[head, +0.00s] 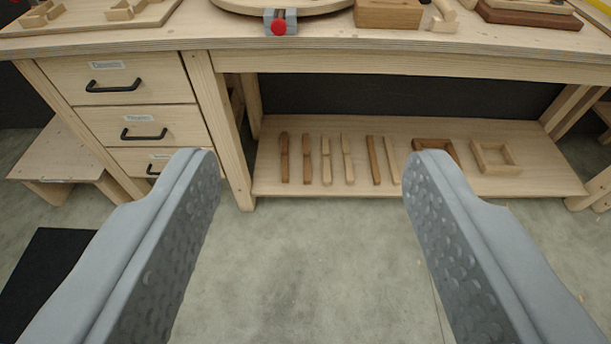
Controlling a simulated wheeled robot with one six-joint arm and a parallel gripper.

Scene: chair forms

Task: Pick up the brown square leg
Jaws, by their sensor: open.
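My gripper (313,165) is open and empty, its two grey fingers wide apart in the foreground. Beyond it, on the low shelf under the workbench, a row of wooden legs lies side by side. A plain straight brown leg (373,160) looks like the brown square leg. A pale straight leg (391,160) lies just right of it. Two shaped brown legs (284,158) and two shaped pale legs (326,160) lie to its left. The gripper is well short of the shelf and touches nothing.
A brown square frame (437,147) and a pale square frame (495,158) lie right on the shelf (268,184). The benchtop (170,38) overhangs it. Drawers (127,89) stand left, with a low stool (60,158) farther left. The floor before the shelf is clear.

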